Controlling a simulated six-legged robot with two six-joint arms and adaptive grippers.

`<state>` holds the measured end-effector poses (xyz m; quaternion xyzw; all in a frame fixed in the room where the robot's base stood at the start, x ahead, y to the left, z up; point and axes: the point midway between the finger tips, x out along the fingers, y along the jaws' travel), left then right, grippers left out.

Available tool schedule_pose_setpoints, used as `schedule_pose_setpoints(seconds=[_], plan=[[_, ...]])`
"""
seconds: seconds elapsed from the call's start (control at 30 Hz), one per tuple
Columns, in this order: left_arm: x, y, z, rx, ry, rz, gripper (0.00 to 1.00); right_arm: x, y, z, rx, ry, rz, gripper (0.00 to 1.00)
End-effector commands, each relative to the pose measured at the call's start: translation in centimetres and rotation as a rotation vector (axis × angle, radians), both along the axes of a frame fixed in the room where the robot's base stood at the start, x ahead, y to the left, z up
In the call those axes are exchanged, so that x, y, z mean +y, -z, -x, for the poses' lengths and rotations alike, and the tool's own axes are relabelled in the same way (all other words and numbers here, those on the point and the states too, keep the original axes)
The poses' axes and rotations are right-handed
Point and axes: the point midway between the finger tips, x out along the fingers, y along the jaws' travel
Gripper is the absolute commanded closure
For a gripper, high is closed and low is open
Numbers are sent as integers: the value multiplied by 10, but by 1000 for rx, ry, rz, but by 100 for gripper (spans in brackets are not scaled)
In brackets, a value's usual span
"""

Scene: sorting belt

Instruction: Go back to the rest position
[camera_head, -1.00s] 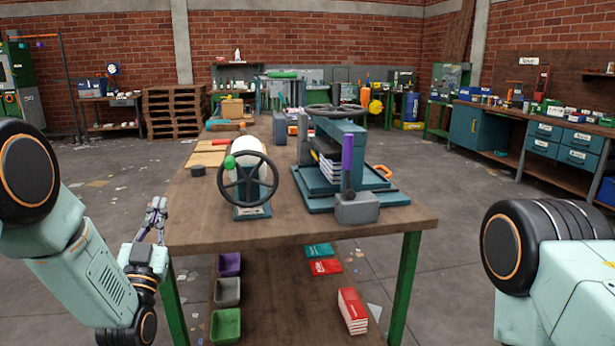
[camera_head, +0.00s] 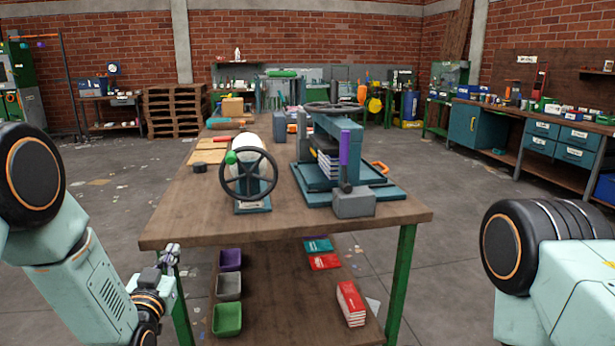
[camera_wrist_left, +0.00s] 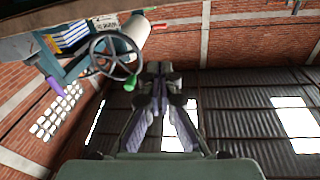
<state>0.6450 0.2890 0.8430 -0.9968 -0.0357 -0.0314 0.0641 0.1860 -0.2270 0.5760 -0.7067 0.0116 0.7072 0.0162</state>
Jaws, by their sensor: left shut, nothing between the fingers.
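My left gripper (camera_head: 171,252) is low at the front left corner of the wooden table (camera_head: 190,215), in front of its edge and leg in the head view. It is shut and empty. In the left wrist view its fingers (camera_wrist_left: 158,72) meet at the tips and point up, with the roof behind. The hand wheel (camera_wrist_left: 103,55) with its green knob shows left of the fingers there. Of my right arm only a part shows at the right edge of the head view; its gripper is out of the picture.
On the table stand a white roller with a black hand wheel (camera_head: 248,174) and a blue-green press (camera_head: 338,150) with a grey block in front. A lower shelf (camera_head: 285,295) holds purple, grey and green bins and red booklets.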

Motion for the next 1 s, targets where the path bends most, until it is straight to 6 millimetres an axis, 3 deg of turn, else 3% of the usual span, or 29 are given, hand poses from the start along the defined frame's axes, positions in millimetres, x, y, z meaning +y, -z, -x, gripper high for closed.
schedule_pose_setpoints(seconds=[0.27, 0.5, 0.73, 1.0], plan=[[-18, 108, 64, 413, 8, 100, 100, 0, 0, 0, 0, 0, 0, 51], [-34, 185, 150, 760, -2, 165, 100, 0, 0, 0, 0, 0, 0, 51], [-46, 235, 247, 1077, -27, 208, 100, 0, 0, 0, 0, 0, 0, 51], [-57, 261, 372, 1423, -65, 226, 100, 0, 0, 0, 0, 0, 0, 51]])
